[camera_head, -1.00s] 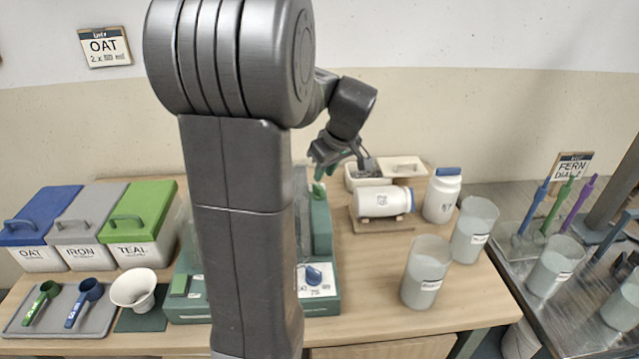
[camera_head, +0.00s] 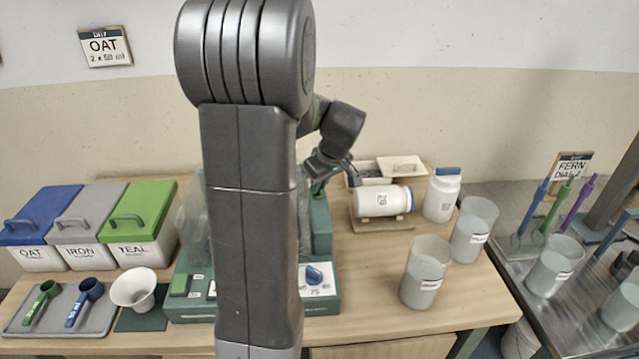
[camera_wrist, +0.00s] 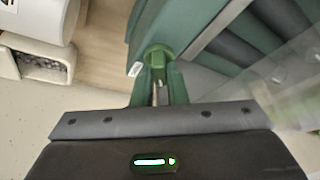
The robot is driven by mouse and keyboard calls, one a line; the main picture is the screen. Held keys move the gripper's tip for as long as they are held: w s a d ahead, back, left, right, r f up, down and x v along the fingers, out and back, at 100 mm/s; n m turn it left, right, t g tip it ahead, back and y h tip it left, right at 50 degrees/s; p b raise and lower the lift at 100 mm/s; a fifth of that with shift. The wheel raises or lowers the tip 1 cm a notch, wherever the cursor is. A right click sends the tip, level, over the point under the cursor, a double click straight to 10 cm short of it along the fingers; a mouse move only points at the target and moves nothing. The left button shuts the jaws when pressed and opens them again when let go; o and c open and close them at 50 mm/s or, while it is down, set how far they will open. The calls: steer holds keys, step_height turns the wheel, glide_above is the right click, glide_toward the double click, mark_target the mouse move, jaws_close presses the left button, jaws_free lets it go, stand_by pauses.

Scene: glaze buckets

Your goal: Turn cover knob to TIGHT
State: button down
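The cover knob (camera_wrist: 158,52) is a small rounded green piece on the dark green machine (camera_wrist: 190,20) in the wrist view. My gripper (camera_wrist: 158,68) has its green fingers at the knob, one on each side; I cannot tell whether they press on it. A small white tag (camera_wrist: 135,69) sits left of the knob, with no readable writing. In the head view my gripper (camera_head: 317,186) is at the top of the machine's green column (camera_head: 321,225), and the knob is hidden there. My arm covers the middle of the machine (camera_head: 320,302).
A white jar (camera_head: 380,202) lies on a wooden stand right of the column, with a white bin (camera_head: 365,170) behind. An upright jar (camera_head: 442,195) and two cups (camera_head: 425,275) (camera_head: 473,232) stand further right. A clear bag-like sheet (camera_wrist: 295,95) shows right of my gripper.

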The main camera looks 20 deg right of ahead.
steer(key=shift+m, duration=0.3)
steer(key=m+h, duration=0.1)
steer(key=m, duration=0.2)
steer(key=shift+a, duration=0.15)
steer(key=shift+m+h, duration=0.6)
steer(key=shift+m, duration=0.6)
steer(key=c, duration=1.7)
jaws_free()
